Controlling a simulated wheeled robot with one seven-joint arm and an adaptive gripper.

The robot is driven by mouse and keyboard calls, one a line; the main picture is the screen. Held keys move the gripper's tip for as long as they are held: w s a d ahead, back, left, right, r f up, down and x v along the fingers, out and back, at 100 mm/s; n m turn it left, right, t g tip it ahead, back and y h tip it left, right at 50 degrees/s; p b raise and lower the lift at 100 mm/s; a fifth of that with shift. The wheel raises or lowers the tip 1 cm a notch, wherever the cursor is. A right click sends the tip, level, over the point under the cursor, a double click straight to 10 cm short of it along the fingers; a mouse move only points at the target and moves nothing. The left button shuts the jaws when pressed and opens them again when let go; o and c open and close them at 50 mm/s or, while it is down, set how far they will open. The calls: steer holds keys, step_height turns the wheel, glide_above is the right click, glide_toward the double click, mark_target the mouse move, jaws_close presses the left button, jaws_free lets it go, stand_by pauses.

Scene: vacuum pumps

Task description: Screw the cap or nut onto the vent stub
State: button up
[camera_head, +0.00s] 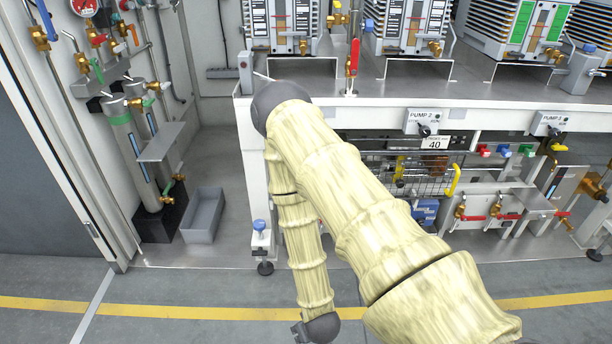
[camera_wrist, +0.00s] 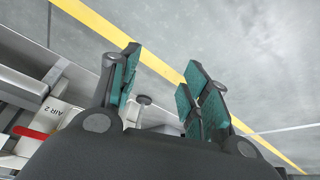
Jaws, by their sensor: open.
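My gripper (camera_wrist: 163,62) is open in the wrist view, with its teal-padded fingers apart and grey floor showing between them. I see nothing held in it. In the head view only the dark wrist end (camera_head: 320,327) of my arm shows at the bottom edge, and the fingers cannot be made out. A blue-topped knob (camera_head: 259,226) sits on a small pale bracket at the bench's lower left corner, left of my forearm. In the wrist view a small grey disc on a stem (camera_wrist: 143,100) shows between the finger bases. I cannot identify the vent stub or its cap with certainty.
The pump bench (camera_head: 480,92) stands ahead, with several pumps on top and red-handled valves below. A grey open bin (camera_head: 203,215) and upright cylinders (camera_head: 133,150) stand at left. The floor (camera_head: 180,277) in front is clear. An AIR 2 label (camera_wrist: 50,105) shows in the wrist view.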

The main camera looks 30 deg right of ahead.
steer(key=w+d+r+m+t+h+p, duration=0.1)
steer(key=w+d+r+t+h, duration=0.15)
steer(key=w+d+r, duration=0.45)
steer(key=w+d+r+t+h+p, duration=0.1)
steer(key=w+d+r+t+p, duration=0.15)
steer(key=w, duration=0.75)
steer(key=w+d+r+m+t+h, duration=0.1)
steer(key=w+d+r+t, duration=0.3)
steer(key=w, duration=0.5)
steer(key=w+d+r+m+t+h+p, duration=0.1)
steer(key=w+d+r+h, duration=0.3)
steer(key=w+d+r, duration=0.3)
step_height(320, 180, up, 4)
steer(key=shift+d+r+m+t+p, duration=0.2)
steer(key=shift+d+m+t+p, duration=0.2)
steer(key=shift+d, duration=0.4)
steer(key=shift+b+x, duration=0.95)
steer(key=shift+x, duration=1.25)
steer(key=shift+c, duration=0.2)
